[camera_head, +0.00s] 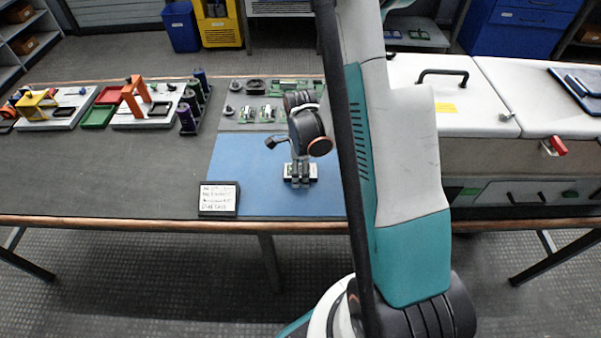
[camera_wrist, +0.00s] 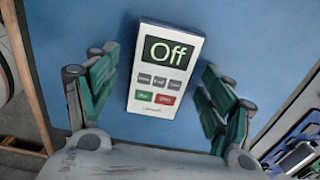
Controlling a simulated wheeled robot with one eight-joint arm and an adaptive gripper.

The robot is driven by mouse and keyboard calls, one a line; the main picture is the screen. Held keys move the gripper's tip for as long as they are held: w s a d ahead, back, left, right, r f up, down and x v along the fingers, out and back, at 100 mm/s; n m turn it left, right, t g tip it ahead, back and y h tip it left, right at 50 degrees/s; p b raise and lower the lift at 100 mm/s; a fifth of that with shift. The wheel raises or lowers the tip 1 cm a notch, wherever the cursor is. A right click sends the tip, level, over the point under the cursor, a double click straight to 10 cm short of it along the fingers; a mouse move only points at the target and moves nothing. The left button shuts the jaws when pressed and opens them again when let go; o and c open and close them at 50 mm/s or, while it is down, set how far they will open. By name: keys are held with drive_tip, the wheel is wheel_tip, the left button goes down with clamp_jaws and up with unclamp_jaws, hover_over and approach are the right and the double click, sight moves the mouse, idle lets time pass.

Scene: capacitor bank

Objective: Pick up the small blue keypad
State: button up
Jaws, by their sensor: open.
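A small white keypad (camera_wrist: 150,112) with a dark display reading "Off" and grey, green and red keys lies on the blue mat (camera_wrist: 250,40). Its body looks white, not blue. In the wrist view it sits between the two green-padded fingers of my gripper (camera_wrist: 160,92), with a gap on each side, slightly tilted. My gripper is open and empty. In the head view my gripper (camera_head: 300,182) points down over the keypad (camera_head: 314,170) and hides its middle. I cannot tell the exact height between them.
A small sign (camera_head: 218,198) stands at the mat's front left. Electronic parts (camera_head: 258,113) lie on a grey mat behind. A white cabinet (camera_head: 470,95) stands right. The left front table is clear.

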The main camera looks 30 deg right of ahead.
drive_tip(key=c, duration=1.3)
drive_tip(key=shift+r, duration=0.1)
